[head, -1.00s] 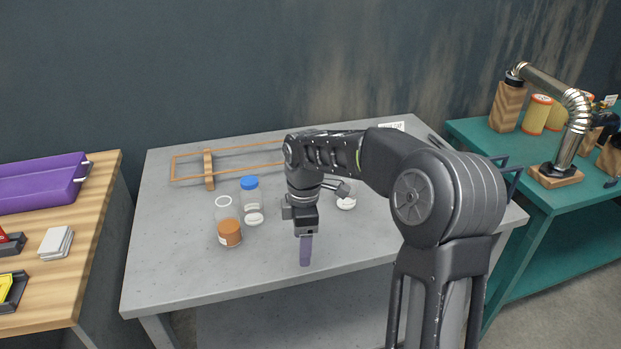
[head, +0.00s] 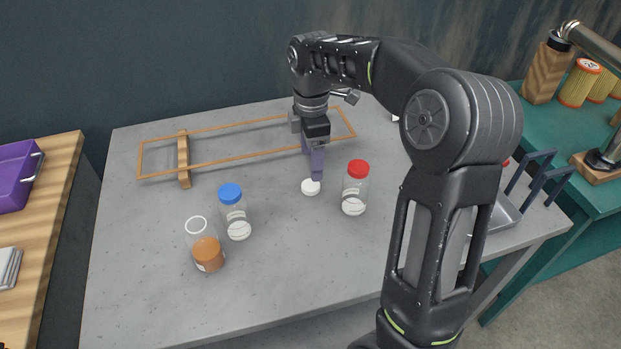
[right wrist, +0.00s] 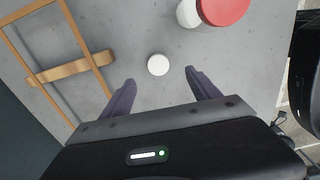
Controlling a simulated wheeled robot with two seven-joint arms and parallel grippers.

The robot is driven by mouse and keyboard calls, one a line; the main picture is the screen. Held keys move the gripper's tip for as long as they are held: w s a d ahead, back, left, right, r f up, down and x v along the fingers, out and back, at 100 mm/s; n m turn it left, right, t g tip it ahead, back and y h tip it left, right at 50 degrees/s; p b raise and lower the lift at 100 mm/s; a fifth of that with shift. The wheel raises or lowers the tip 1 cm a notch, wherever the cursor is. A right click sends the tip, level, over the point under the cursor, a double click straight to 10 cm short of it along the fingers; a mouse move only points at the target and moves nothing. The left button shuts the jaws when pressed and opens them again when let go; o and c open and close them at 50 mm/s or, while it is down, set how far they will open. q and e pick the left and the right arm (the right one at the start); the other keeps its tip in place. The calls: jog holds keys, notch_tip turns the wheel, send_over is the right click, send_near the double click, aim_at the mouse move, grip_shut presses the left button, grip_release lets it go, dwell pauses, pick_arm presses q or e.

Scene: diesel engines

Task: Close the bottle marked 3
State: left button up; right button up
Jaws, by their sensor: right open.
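An uncapped clear bottle with orange-brown contents (head: 207,254) stands at the front left of the grey table in the head view. Its label is too small to read. A small white round cap (head: 311,187) lies flat on the table, apart from the bottles. My right gripper (head: 317,172) points down just above and behind the cap, open and empty. In the right wrist view the cap (right wrist: 158,65) lies between and slightly beyond the two purple fingers (right wrist: 162,86). I cannot read a 3 on any bottle. My left gripper is not in view.
A blue-capped bottle (head: 232,195) stands beside the open one. A red-capped bottle (head: 357,170) stands right of the cap; its red lid (right wrist: 222,8) shows in the wrist view. A wooden frame (head: 183,160) lies behind. The front middle of the table is clear.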

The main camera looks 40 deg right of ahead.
aim_at(310, 185)
jog(key=shift+f, duration=1.3)
jog(key=shift+w+f+p, duration=0.2)
jog(key=shift+f+p, duration=0.3)
jog(key=shift+f, duration=2.15)
jog(key=c, duration=1.4)
jog(key=shift+r, duration=0.15)
notch_tip(310, 185, up, 10)
jog(key=shift+b, duration=0.35)
